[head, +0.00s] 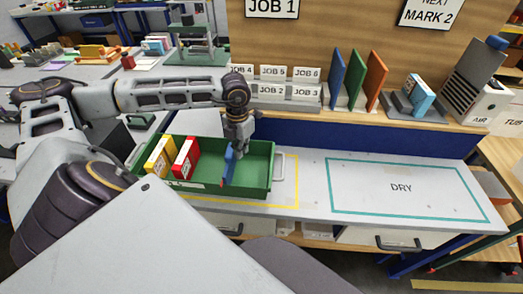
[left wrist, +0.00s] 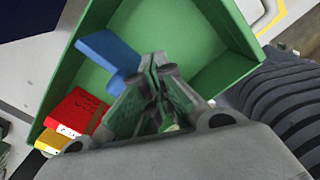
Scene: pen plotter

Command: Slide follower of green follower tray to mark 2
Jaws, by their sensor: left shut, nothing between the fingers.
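The green tray (head: 255,190) stands on the bench, and it fills much of the left wrist view (left wrist: 190,30). A yellow block (head: 159,156) and a red block (head: 186,158) stand at its left end. The blue follower (head: 229,165) stands upright in the tray right of the red block, with a gap between them. My left gripper (head: 241,148) is shut and empty, pointing down into the tray just right of the follower. In the left wrist view its fingertips (left wrist: 158,62) are beside the blue follower (left wrist: 108,50); contact is unclear. Tray mark numbers are unreadable.
A sign reading NEXT MARK 2 (head: 429,12) hangs on the back board. Right of the tray is a clear area marked DRY (head: 401,187). Blue, green and orange panels (head: 355,80) stand on the shelf behind. The tray has a right end handle (head: 280,166).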

